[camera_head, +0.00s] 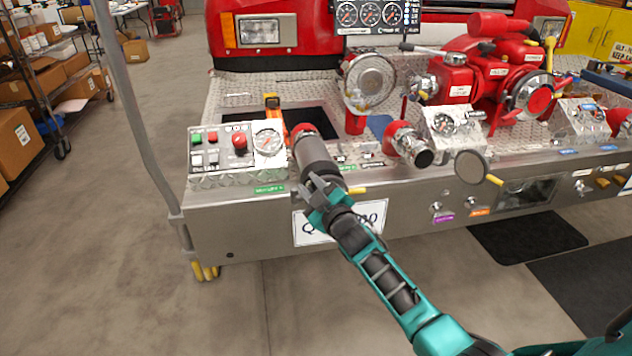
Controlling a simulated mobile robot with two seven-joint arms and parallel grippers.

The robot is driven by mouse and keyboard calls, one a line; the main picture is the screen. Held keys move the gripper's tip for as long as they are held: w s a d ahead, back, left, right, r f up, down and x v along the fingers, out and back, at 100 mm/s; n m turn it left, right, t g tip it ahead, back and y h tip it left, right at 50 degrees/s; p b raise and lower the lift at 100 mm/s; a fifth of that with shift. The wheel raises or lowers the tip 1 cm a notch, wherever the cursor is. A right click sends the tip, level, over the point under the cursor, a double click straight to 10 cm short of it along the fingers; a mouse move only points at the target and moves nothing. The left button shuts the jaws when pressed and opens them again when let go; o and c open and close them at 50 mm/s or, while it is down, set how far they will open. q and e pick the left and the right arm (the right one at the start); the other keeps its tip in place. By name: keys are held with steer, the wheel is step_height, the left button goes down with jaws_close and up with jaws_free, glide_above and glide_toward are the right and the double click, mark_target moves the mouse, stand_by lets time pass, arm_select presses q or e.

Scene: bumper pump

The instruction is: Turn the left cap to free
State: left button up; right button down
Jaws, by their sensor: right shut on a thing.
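The left cap (315,154) is a dark grey cylinder on the red-collared outlet at the left of the bumper's front. It points forward and down, toward me. My right gripper (319,186), on a teal arm coming in from the lower right, is shut on the near end of this cap. The fingers and wrist hide part of the cap's front end. Whether the cap is loose on its outlet cannot be told. My left gripper is not in view.
The metal bumper (240,215) carries a control panel (237,145) left of the cap.

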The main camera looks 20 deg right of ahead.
steer(key=shift+a+f+n, duration=0.15)
steer(key=shift+f+n, duration=0.05)
steer(key=shift+n, duration=0.2)
steer(key=c, duration=1)
jaws_free()
steer(key=shift+s, duration=0.45)
steer(key=s, duration=0.4)
steer(key=s+p, duration=0.1)
steer(key=s, duration=0.7)
steer(key=shift+d, duration=0.3)
